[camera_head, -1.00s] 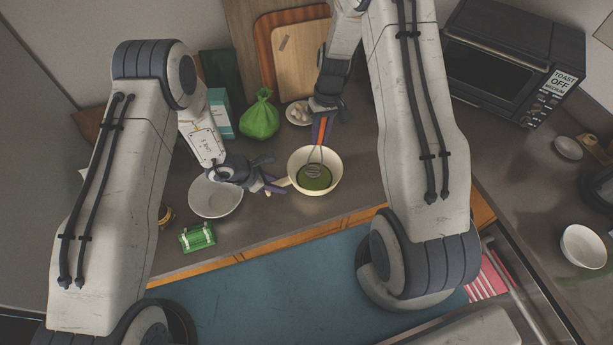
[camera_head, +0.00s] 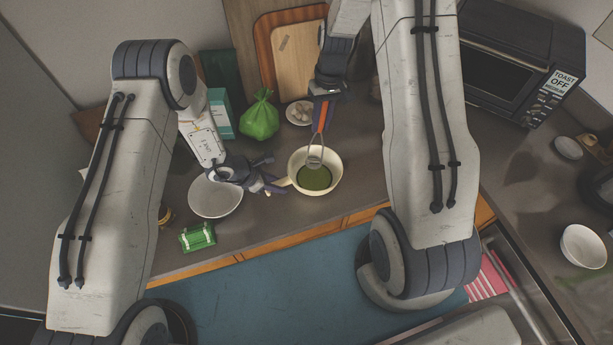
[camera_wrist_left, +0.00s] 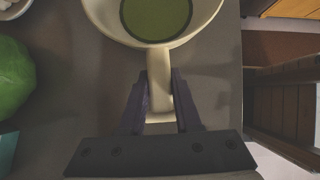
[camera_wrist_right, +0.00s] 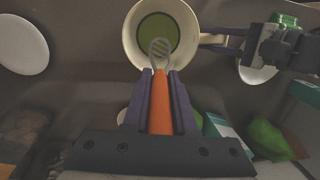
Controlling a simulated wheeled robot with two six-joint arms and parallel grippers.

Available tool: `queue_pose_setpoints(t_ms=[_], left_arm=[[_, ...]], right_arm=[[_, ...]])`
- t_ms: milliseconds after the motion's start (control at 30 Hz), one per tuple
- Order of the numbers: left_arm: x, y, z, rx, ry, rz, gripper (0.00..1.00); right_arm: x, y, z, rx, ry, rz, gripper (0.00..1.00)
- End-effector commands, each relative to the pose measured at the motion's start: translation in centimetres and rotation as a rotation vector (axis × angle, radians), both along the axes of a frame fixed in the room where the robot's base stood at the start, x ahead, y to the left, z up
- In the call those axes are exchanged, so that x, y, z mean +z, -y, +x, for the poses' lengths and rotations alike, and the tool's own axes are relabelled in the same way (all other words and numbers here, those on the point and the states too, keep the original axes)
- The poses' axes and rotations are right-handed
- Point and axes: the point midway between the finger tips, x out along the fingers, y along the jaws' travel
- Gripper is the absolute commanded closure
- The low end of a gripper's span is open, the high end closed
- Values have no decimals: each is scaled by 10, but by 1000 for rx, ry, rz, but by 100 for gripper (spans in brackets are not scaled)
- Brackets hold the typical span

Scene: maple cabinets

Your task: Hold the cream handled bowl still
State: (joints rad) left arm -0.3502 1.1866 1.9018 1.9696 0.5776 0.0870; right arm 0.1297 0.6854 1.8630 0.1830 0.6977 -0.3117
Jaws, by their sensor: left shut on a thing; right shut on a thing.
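The cream handled bowl (camera_head: 334,184) stands on the counter with green contents in it. Its handle points left in the head view. My left gripper (camera_head: 277,184) is shut on that handle; the left wrist view shows the handle (camera_wrist_left: 159,84) between the fingers. My right gripper (camera_head: 323,98) is shut on the orange handle (camera_wrist_right: 160,105) of a whisk-like tool. The tool's grey wire head (camera_head: 315,156) is over the bowl's upper part in the head view. I cannot tell whether it touches the green contents.
A white bowl (camera_head: 215,197) sits below my left wrist, with a green box (camera_head: 197,237) near the front edge. A green bag (camera_head: 260,117), a small dish (camera_head: 299,113) and cutting boards (camera_head: 297,62) are behind. A toaster oven (camera_head: 500,62) stands at right.

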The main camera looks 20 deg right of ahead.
Motion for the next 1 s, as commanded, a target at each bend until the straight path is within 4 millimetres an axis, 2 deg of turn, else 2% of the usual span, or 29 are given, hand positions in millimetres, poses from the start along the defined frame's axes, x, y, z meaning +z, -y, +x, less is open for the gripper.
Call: queue_pose_setpoints(t_ms=[533,1000], left_arm=[[0,0,0,0,0,0,100],[0,0,0,0,0,0,100]], right_arm=[[3,0,1,0,2,0,100],[33,0,1,1,3,0,100]])
